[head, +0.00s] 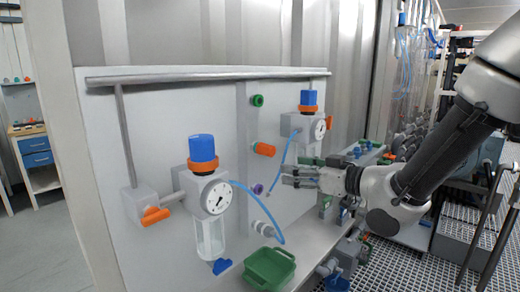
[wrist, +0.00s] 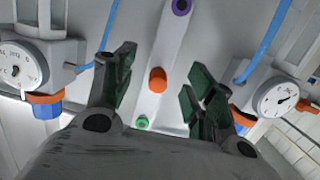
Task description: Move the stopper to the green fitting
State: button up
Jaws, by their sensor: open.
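The orange stopper (head: 264,149) sticks out from the upright strip on the white panel, at the middle of three coloured places. The green fitting (head: 257,100) is above it and the purple fitting (head: 258,188) is below it. My gripper (head: 290,178) is open and empty, in front of the panel, to the right of and slightly below the stopper in the head view. In the wrist view the stopper (wrist: 157,80) shows between my spread fingers, apart from them. There the green fitting (wrist: 142,122) is below it and the purple fitting (wrist: 180,6) is at the top edge.
Two gauge units with blue and orange tops flank the strip, the left gauge (head: 215,196) nearer and the right gauge (head: 319,129) farther. Blue hoses (head: 266,212) hang from them. A green tray (head: 269,268) stands on the ledge below. The panel around the stopper is bare.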

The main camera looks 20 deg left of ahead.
aim_at(273, 152)
jog(key=r, duration=0.1)
jog(key=r+y, duration=0.1)
jog(key=r, duration=0.1)
jog(key=shift+s+a+r+y, duration=0.2)
jog(key=shift+s+a+y, duration=0.1)
jog(key=shift+s, duration=0.05)
jog(key=shift+x, duration=4.5)
jog(key=shift+w, duration=0.1)
grip_shut()
jog(key=shift+d, duration=0.1)
jog(key=shift+d, duration=0.1)
